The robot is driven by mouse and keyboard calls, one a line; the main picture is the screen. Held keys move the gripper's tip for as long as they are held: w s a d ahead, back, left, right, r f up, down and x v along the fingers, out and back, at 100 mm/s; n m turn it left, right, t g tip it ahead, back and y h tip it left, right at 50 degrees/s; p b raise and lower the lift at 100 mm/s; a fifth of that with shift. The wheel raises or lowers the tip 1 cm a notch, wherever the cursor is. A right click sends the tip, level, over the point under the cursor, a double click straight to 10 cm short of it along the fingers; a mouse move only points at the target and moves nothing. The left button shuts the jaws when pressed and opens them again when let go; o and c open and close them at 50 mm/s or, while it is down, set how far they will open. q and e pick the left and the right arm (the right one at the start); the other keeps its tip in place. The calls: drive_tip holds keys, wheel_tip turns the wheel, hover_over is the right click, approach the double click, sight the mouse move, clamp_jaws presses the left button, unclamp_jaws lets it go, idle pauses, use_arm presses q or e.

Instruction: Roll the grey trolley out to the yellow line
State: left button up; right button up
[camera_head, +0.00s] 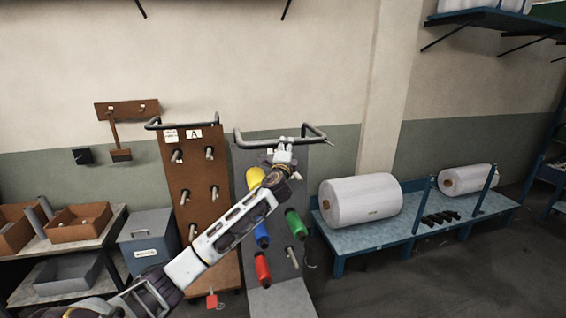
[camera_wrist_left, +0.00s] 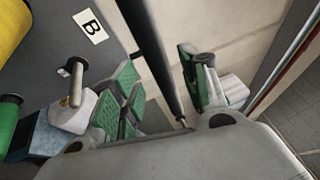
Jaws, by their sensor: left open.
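The grey trolley (camera_head: 272,160) stands against the wall, a tall grey panel with pegs, yellow, blue, green and red bobbins and a bar handle (camera_head: 318,133) at its top. My left gripper (camera_head: 284,149) is at this handle, its arm crossing in front of the panel. In the left wrist view the dark handle bar (camera_wrist_left: 150,50) runs between the open green-padded fingers of my left gripper (camera_wrist_left: 163,88). A white label B (camera_wrist_left: 90,27) shows on the grey panel. I cannot tell whether a finger touches the bar. My right gripper and the yellow line are not in view.
A brown trolley (camera_head: 188,145) marked A stands close on the left, with a grey bin (camera_head: 147,240) beyond it. A blue bench (camera_head: 375,233) with large white rolls (camera_head: 360,201) stands close on the right. Dark floor (camera_head: 420,285) is clear in front of the bench.

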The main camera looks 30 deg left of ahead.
use_arm(q)
drive_tip(key=v, duration=0.8)
drive_tip(key=shift+s, duration=0.25)
idle(1.1)
